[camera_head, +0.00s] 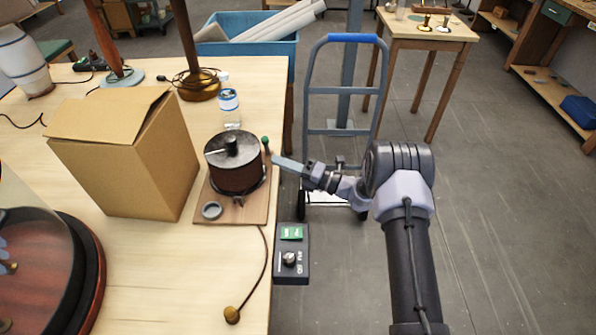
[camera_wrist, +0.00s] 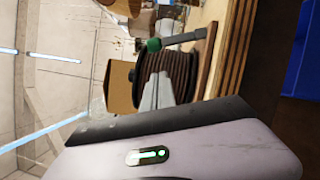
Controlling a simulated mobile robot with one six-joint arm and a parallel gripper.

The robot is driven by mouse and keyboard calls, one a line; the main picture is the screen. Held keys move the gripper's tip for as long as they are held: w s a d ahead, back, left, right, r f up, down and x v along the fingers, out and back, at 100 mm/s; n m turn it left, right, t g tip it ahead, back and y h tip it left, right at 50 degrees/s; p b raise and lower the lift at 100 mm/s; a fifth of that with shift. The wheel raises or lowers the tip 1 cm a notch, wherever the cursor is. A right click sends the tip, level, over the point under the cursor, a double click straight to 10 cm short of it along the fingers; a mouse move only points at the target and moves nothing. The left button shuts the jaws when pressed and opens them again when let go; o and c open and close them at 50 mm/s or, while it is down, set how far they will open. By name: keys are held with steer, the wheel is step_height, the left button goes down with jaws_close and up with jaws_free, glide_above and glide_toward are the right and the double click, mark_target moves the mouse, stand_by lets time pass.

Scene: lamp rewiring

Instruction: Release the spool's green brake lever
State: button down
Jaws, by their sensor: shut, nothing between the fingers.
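The spool (camera_head: 234,172), wound with dark brown cord, stands on a wooden board near the table's right edge. Its brake lever, a dark stem with a green knob (camera_head: 265,140), rises at the spool's right side. In the wrist view the picture is turned sideways; the green knob (camera_wrist: 154,45) and its stem show beside the wound spool (camera_wrist: 178,68). My gripper (camera_head: 276,160) is shut and empty, its fingertips just right of the lever and a little below the knob. In the wrist view my fingers (camera_wrist: 157,88) overlap the spool; whether they touch the lever I cannot tell.
A cardboard box (camera_head: 130,150) stands left of the spool, and a clear bottle (camera_head: 229,105) behind it. A control box (camera_head: 291,255) with a green label and knob is at the table's edge. A blue-handled hand truck (camera_head: 340,130) stands behind my arm.

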mark_target(266, 146)
steer(key=w, duration=0.1)
steer(key=w+a+r+b, duration=0.1)
steer(key=w, duration=0.1)
steer(key=shift+w+a+r, duration=0.2)
steer(key=shift+w+a, duration=0.05)
steer(key=shift+r, duration=0.1)
